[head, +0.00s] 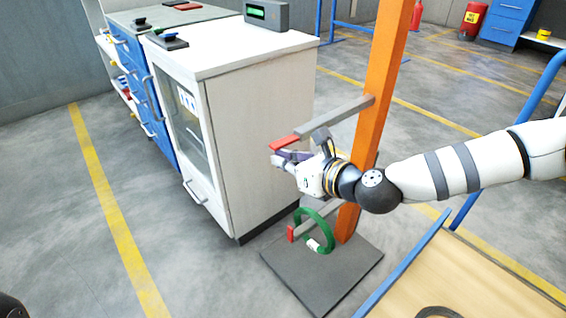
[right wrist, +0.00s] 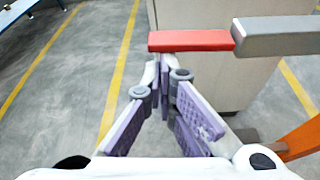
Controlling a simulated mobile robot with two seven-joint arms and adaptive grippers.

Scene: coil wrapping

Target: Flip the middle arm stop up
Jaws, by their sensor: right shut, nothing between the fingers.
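An orange post (head: 383,80) carries grey arms. The higher arm in view (head: 340,114), which I take for the middle one, has a red stop (head: 284,142) at its free end. The stop lies flat, in line with the arm; the right wrist view also shows this stop (right wrist: 190,40) and the grey arm (right wrist: 275,37). My right gripper (head: 281,159) is shut and empty, just below the stop in the head view. In the right wrist view its purple-padded fingers (right wrist: 162,62) meet just below the stop; contact is unclear. My left gripper is not in view.
A lower arm (head: 325,212) has an upright red stop (head: 291,233) and a green coil (head: 329,240) hanging on it. The post stands on a dark base plate (head: 320,283). A white cabinet (head: 262,120) stands close behind. A wooden-topped table (head: 470,280) is at lower right.

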